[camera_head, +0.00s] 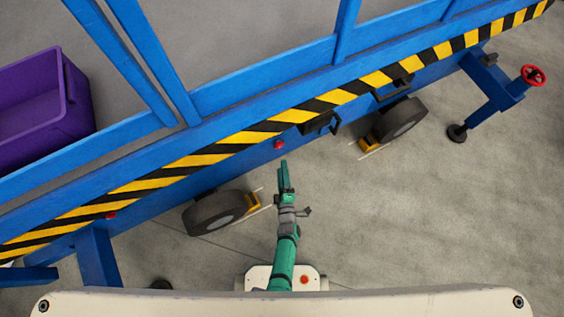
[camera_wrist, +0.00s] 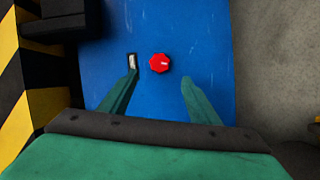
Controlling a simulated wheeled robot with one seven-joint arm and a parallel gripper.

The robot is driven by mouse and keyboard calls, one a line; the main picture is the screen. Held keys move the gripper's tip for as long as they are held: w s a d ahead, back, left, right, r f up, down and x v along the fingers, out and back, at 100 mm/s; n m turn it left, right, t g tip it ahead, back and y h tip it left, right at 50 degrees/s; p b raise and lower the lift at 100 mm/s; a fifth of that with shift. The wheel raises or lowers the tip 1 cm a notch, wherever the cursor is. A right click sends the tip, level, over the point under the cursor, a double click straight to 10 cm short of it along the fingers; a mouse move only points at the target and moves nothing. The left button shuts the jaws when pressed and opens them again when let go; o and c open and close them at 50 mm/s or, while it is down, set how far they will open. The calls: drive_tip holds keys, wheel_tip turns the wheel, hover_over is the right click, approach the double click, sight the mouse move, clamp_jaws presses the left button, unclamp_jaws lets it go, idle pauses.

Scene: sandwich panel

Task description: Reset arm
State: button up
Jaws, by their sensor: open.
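My gripper (camera_head: 283,162) is at the end of my green arm, stretched toward the blue side of the platform frame (camera_head: 262,162) in the head view. In the wrist view my gripper (camera_wrist: 160,92) is open and empty, with its two green fingers apart. A red knob (camera_wrist: 159,63) on the blue panel (camera_wrist: 185,25) shows between and beyond the fingertips. A small pale slot (camera_wrist: 132,61) is left of the knob. In the head view a red knob (camera_head: 279,144) sits on the blue side just beyond my gripper.
Wheels stand left (camera_head: 215,212) and right (camera_head: 400,118) of my arm, with yellow chocks beside them. A stabiliser leg with a red handwheel (camera_head: 533,75) is at the far right. A purple bin (camera_head: 78,97) is at the left. Grey floor is clear at the right.

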idle(0.3)
drive_tip(key=s+r+m+g+h, duration=0.1)
drive_tip(key=s+r+m+h, duration=0.1)
drive_tip(key=s+r+m, duration=1.6)
drive_tip(key=s+r, duration=0.4)
drive_tip(key=r, duration=0.5)
drive_tip(key=s+r+n, duration=0.1)
drive_tip(key=s+r, duration=0.3)
drive_tip(key=r, duration=0.5)
drive_tip(key=shift+s+a+g+y, duration=0.2)
drive_tip(key=shift+s+g+y, duration=0.1)
drive_tip(key=shift+s, duration=0.1)
